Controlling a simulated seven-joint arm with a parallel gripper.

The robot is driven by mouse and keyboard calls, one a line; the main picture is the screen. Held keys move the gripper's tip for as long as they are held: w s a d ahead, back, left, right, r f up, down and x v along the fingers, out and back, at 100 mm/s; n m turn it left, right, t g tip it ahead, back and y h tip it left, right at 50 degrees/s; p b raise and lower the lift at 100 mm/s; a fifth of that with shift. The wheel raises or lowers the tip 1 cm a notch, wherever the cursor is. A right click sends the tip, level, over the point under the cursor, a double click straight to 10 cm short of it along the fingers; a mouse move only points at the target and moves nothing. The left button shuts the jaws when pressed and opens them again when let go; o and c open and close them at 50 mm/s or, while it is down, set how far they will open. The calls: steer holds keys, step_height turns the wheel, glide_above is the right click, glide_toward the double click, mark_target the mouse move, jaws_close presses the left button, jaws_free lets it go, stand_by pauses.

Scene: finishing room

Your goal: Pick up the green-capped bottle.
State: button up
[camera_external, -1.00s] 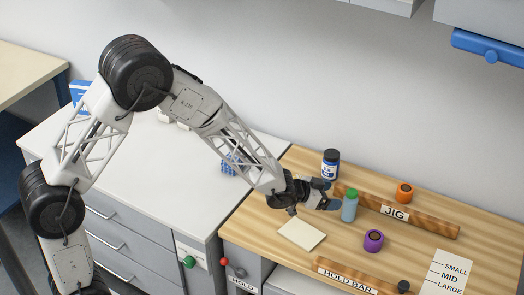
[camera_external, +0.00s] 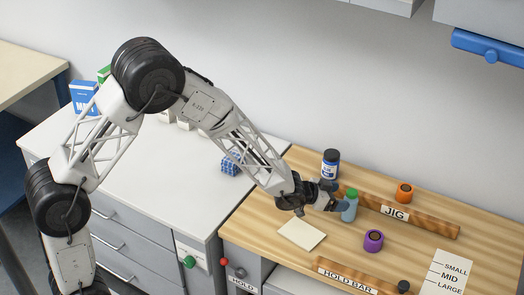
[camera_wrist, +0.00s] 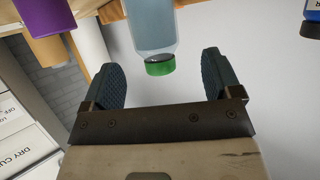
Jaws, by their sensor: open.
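The green-capped bottle (camera_external: 349,210) has a pale blue-grey, translucent body and stands upright on the wooden worktop in the external view. My gripper (camera_external: 340,201) is open right beside it, with its dark blue finger pads at the bottle's left side. In the wrist view the picture is turned over, and the bottle (camera_wrist: 152,25) hangs cap-down between the two spread fingers (camera_wrist: 160,70). Gaps show on both sides of the cap. Whether a pad touches the bottle cannot be told.
A wooden rail marked JIG (camera_external: 430,219) runs behind the bottle. A dark-capped white and blue jar (camera_external: 330,164) stands behind my gripper. A purple cylinder (camera_external: 373,240) stands in front, an orange one (camera_external: 404,193) behind the rail. A pale card (camera_external: 301,233) lies at front left.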

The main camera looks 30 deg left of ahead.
mark_target(350, 191)
stand_by(0.3)
steer(key=shift+f+x, duration=0.2)
steer(key=shift+x, duration=2.35)
steer(key=shift+s+d, duration=0.1)
steer(key=shift+s, duration=0.05)
steer(key=shift+c, duration=0.3)
steer(key=c, duration=1.1)
steer(key=shift+o, duration=0.2)
steer(key=shift+r, duration=0.15)
steer(key=shift+r, duration=0.55)
steer(key=shift+s+r, duration=0.2)
steer(key=shift+r, duration=0.35)
steer(key=shift+s+r, duration=0.15)
steer(key=shift+r, duration=0.4)
steer(key=s+a+r, duration=0.1)
steer(key=s+a, duration=0.7)
steer(key=s, duration=0.5)
steer(key=shift+r, duration=0.2)
